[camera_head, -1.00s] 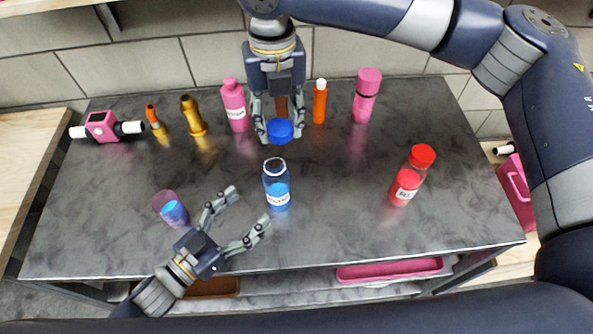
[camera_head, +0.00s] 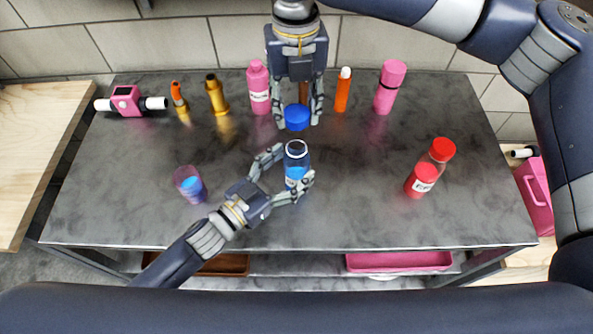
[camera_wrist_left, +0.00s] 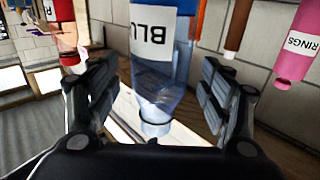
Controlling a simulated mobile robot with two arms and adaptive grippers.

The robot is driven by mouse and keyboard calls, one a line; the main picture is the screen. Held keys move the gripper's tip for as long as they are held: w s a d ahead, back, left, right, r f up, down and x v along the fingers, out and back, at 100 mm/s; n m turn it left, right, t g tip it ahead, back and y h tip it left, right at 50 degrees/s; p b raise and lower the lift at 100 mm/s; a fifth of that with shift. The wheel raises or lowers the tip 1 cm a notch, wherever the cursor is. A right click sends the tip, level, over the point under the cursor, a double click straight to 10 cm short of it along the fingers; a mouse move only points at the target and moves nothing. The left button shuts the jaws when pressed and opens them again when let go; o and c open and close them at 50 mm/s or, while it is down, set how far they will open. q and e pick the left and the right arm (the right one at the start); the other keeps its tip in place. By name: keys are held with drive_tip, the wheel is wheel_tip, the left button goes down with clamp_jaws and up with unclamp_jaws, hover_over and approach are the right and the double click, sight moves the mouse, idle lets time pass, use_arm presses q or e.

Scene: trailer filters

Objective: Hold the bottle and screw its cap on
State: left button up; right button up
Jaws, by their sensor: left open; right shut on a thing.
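An uncapped clear bottle (camera_head: 296,165) with blue contents stands upright on the grey table. In the left wrist view the bottle (camera_wrist_left: 160,75) shows its white label between the two fingers. My left gripper (camera_head: 285,172) is open with its fingers on either side of the bottle; a gap shows on both sides in the left wrist view (camera_wrist_left: 160,95). My right gripper (camera_head: 297,108) points down behind the bottle, shut on the blue cap (camera_head: 297,118). The cap is beyond and above the bottle's open mouth in the head view, apart from it.
A red bottle (camera_head: 421,177) stands at the right and a clear cup with blue contents (camera_head: 190,184) at the left. Along the back are a pink bottle (camera_head: 259,90), an orange tube (camera_head: 343,90), a pink flask (camera_head: 389,88) and brass parts (camera_head: 216,95).

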use_arm(q)
drive_tip(key=shift+x, duration=0.95)
drive_tip(key=shift+w+d, duration=0.1)
drive_tip(key=c, duration=1.6)
drive_tip(key=shift+c, duration=0.2)
use_arm(e)
hover_over(296, 141)
drive_tip(key=shift+f, duration=2.5)
drive_tip(key=shift+f, duration=0.85)
drive_tip(key=shift+f, duration=0.6)
